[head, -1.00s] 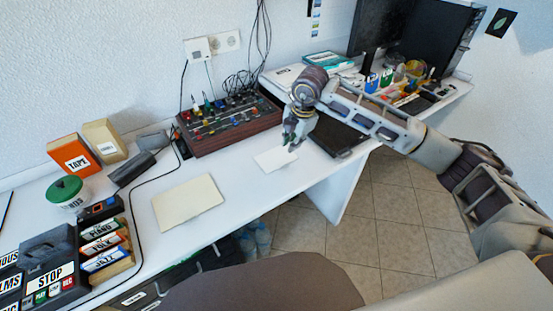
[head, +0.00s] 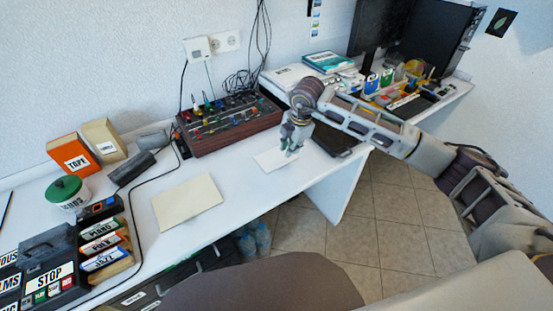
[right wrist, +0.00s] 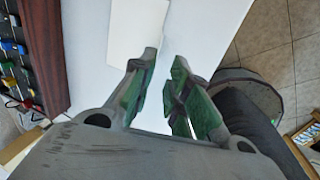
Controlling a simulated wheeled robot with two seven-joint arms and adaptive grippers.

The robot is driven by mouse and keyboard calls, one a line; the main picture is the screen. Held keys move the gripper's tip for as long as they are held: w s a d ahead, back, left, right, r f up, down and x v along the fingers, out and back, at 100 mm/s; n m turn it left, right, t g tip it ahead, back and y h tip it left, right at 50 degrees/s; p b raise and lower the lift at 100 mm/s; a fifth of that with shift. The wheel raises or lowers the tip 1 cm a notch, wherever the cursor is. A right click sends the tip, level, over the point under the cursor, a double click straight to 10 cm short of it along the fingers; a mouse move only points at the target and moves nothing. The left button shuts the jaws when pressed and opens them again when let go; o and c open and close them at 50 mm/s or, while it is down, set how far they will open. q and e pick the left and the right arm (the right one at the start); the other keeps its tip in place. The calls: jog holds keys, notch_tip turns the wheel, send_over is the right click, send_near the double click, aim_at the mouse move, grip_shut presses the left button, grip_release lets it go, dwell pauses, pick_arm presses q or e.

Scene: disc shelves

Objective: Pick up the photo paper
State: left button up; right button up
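A small white sheet of paper (head: 270,160) lies flat near the front edge of the white desk. A larger cream sheet (head: 186,202) lies further left; I cannot tell for sure which one is the photo paper. My right gripper (head: 291,153) points down over the right end of the small sheet and hides part of it. In the right wrist view its fingers (right wrist: 165,62) are apart with bare desk between them, and a pale sheet (right wrist: 137,30) lies just beyond the left finger. Whether the fingers touch it is unclear. My left gripper is not in view.
A wood-sided mixer (head: 228,124) stands behind the small sheet, and a dark flat tray (head: 335,138) lies to its right. Boxes, a green-lidded tub (head: 66,192) and a tape player (head: 38,265) crowd the left. The desk (head: 226,178) is clear between the sheets.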

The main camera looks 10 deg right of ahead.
jog(key=x, duration=0.3)
jog(key=shift+f, duration=0.3)
jog(key=shift+x, duration=0.85)
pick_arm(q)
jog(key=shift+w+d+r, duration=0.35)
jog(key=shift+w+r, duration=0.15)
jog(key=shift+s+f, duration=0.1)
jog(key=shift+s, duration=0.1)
